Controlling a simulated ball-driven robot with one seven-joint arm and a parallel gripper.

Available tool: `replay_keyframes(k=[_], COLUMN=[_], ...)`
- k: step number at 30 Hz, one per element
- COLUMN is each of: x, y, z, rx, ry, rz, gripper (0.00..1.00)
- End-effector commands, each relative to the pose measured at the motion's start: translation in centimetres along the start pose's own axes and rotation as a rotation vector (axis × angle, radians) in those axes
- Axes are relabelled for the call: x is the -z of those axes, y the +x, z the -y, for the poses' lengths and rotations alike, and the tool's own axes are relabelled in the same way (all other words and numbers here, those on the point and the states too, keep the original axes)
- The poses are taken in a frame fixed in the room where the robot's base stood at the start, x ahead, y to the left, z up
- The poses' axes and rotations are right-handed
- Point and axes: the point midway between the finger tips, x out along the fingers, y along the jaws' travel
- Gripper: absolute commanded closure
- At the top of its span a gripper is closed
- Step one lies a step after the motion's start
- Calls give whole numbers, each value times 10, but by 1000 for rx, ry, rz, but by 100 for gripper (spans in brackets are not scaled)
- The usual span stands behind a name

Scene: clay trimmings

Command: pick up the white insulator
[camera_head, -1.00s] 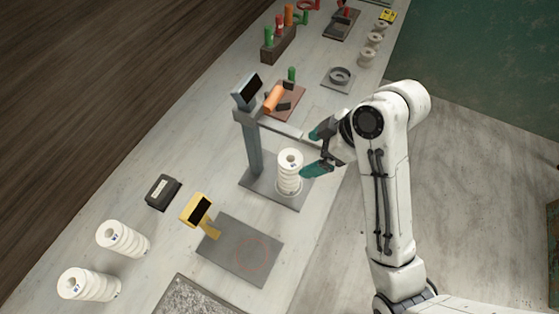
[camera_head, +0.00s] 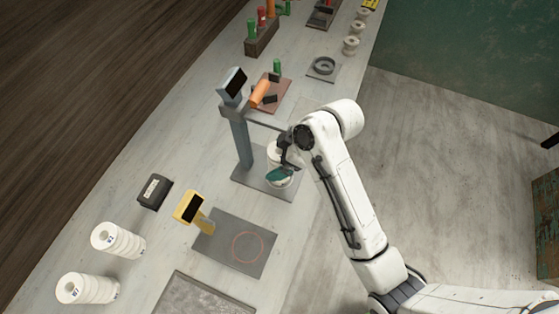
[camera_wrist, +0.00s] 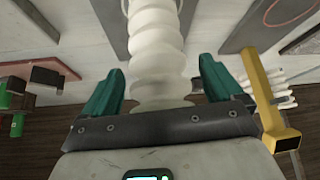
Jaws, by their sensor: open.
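A white ribbed insulator (camera_head: 277,152) stands on the grey base plate (camera_head: 250,184) of the blue-grey post stand in the head view, partly hidden by my gripper (camera_head: 281,164). In the wrist view the insulator (camera_wrist: 157,50) runs down the middle of the picture. My gripper (camera_wrist: 158,88) is open there, with one green finger on each side of the insulator. Gaps show between the fingers and the insulator.
The blue-grey post with its display (camera_head: 233,83) stands close behind the insulator. A yellow display stand (camera_head: 190,207) rises from a grey plate (camera_head: 236,245) with a red circle. A black box (camera_head: 154,191) lies at left. An orange-handled tool (camera_head: 260,92) is behind.

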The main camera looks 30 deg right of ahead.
Motion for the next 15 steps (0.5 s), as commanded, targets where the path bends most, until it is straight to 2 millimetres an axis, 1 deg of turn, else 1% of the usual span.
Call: replay_keyframes(k=[2,3,15], x=[0,0,0], y=[0,0,0], z=[0,0,0], rx=[0,0,0], ry=[0,0,1], rz=[0,0,0], gripper=[7,9,47])
